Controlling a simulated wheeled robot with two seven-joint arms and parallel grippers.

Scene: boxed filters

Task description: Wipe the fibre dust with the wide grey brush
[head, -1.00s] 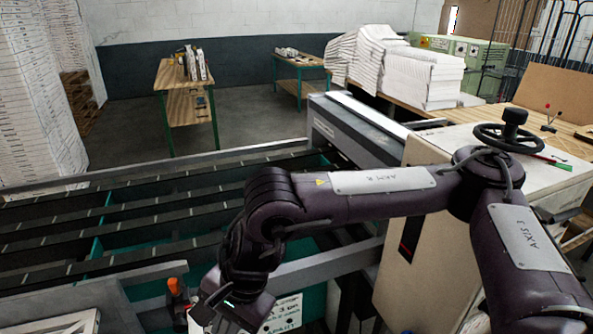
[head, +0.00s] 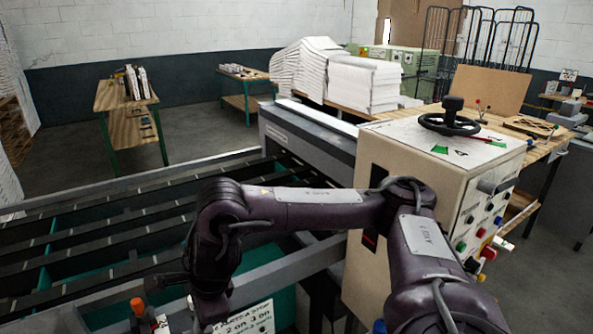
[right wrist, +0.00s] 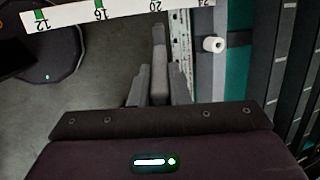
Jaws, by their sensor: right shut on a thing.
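My right gripper shows in the right wrist view (right wrist: 158,88), its grey fingers closed around a narrow grey piece (right wrist: 158,50) that stands between them. Only this thin part shows, so I cannot tell whether it is the wide grey brush. In the head view my right arm reaches from the lower right across to the lower left, with its wrist low over the front of the machine and its fingertips hidden. I cannot make out any fibre dust. My left gripper is not in view.
A slatted machine bed (head: 120,215) lies left of the arm. A cream control cabinet (head: 440,165) with a black handwheel (head: 450,122) and buttons stands right. A numbered strip (right wrist: 120,14) crosses the top of the wrist view. Stacked white sheets (head: 362,83) lie behind; grey floor is open beyond the bed.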

